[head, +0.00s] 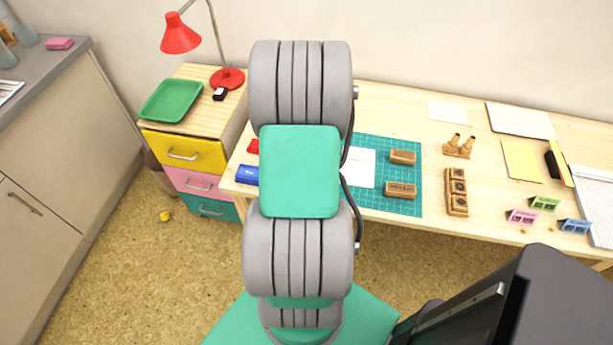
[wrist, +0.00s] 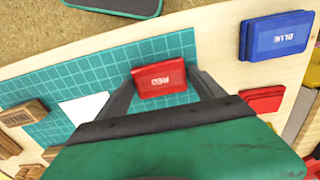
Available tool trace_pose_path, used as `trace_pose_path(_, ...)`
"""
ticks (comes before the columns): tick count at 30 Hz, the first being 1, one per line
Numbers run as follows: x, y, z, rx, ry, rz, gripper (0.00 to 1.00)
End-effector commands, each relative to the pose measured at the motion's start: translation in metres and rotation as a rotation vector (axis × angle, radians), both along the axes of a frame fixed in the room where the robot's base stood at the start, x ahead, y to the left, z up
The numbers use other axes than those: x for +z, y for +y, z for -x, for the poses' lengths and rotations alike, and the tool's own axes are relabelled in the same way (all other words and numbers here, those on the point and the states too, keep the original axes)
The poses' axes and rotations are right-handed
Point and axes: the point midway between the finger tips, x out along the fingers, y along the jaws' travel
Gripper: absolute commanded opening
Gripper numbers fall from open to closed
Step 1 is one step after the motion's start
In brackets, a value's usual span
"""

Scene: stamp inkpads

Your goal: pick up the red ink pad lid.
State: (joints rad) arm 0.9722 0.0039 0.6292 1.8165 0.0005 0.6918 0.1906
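The red ink pad lid (wrist: 160,79), marked "RED", is between the two fingertips of my gripper (wrist: 163,80) in the wrist view. The fingers flank its two short ends and look closed on it. It shows against the teal cutting mat (wrist: 100,70); its height above the mat is hard to tell. A second red ink pad piece (wrist: 262,101) lies on the bare wood to the right, apart from the lid. It also shows in the head view (head: 253,146). My arm hides the gripper and the lid in the head view.
A blue ink pad (wrist: 276,35) lies near the red piece, by the table's front edge. White paper (head: 360,167) and wooden stamps (head: 401,190) lie on the mat. A drawer cabinet with a green tray (head: 171,100) and a red lamp (head: 180,35) stand left.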

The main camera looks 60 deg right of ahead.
Motion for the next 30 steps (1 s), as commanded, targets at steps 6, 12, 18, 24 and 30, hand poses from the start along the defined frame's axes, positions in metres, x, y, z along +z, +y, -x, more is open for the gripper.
trace_pose_path(6, 0.000, 0.000, 0.000, 0.000, 0.000, 0.000, 0.60)
trace_pose_path(12, 0.000, 0.000, 0.000, 0.000, 0.000, 0.000, 0.43)
trace_pose_path(18, 0.000, 0.000, 0.000, 0.000, 0.000, 0.000, 0.32)
trace_pose_path(24, 0.002, 0.000, 0.000, 0.000, 0.000, 0.001, 0.32)
trace_pose_path(30, 0.021, -0.001, -0.001, 0.000, -0.003, 0.004, 0.32)
